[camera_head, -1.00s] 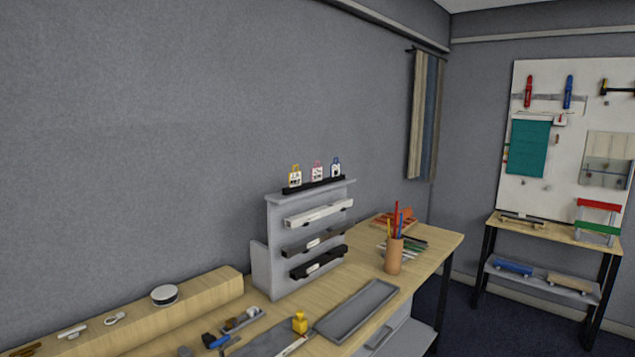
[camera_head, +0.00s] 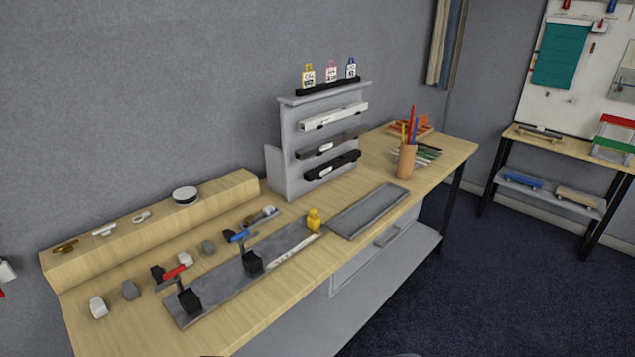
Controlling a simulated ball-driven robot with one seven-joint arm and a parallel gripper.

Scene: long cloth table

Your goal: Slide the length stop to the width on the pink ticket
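The pink ticket (camera_head: 331,72) stands between a yellow ticket (camera_head: 308,76) and a blue ticket (camera_head: 351,68) in a black holder on top of the grey rack. Its print is too small to read. A small yellow block (camera_head: 314,219), which looks like the length stop, sits at the far end of the long grey plate (camera_head: 217,284), by a pale marked strip (camera_head: 293,251). The marks on the strip cannot be read from here. My gripper is not in view.
Black clamps with a red handle (camera_head: 174,272) and a blue handle (camera_head: 239,236) stand at the plate. The grey rack (camera_head: 290,150) holds several bars. A grey tray (camera_head: 369,210) and a pencil cup (camera_head: 407,161) are to the right. Small blocks lie behind the plate.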

